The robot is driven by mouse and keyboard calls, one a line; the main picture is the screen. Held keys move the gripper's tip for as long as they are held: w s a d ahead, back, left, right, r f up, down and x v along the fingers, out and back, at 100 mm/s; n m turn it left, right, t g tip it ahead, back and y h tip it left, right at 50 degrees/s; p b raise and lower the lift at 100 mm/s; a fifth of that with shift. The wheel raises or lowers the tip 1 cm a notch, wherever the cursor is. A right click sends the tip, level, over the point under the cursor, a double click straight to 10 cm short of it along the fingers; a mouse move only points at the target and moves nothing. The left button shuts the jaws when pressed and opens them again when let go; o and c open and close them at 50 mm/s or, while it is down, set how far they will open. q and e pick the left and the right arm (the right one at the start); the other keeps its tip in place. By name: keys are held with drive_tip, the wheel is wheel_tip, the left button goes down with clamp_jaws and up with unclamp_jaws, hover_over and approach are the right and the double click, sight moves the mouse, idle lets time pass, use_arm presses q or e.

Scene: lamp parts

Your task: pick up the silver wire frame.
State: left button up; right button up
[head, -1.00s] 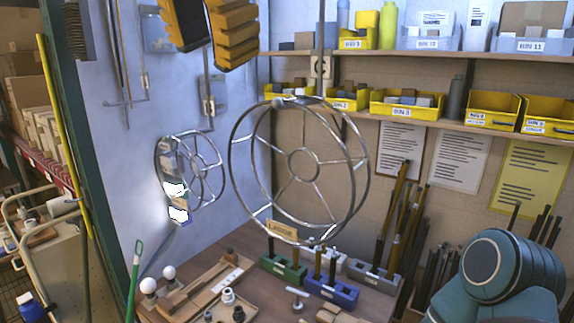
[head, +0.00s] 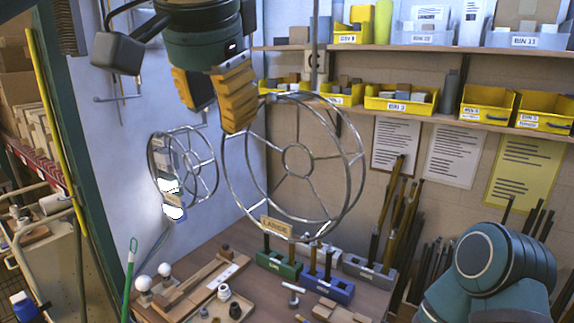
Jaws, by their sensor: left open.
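The silver wire frame (head: 357,190) is a large double ring with spokes. It hangs in the middle of the head view from a thin rod, above the workbench, with a small tag (head: 276,227) at its lower edge. My left gripper (head: 215,112) comes down from the top, with yellow ridged fingers apart. Its right finger overlaps the upper left rim of the frame in the picture; I cannot tell whether they touch. The gripper holds nothing that I see. My right arm shows at the lower right, but its gripper is not in view.
A similar ring shows on the glossy panel (head: 110,190) at left, apparently a reflection. The workbench (head: 218,254) below holds green (head: 279,264) and blue (head: 328,287) blocks, bulbs and wood pieces. Shelves with yellow bins (head: 400,101) line the back wall.

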sight(223, 136)
use_arm(q)
drive_tip(key=x, duration=0.5)
drive_tip(key=shift+b, duration=0.3)
drive_tip(key=shift+c, duration=0.3)
clamp_jaws()
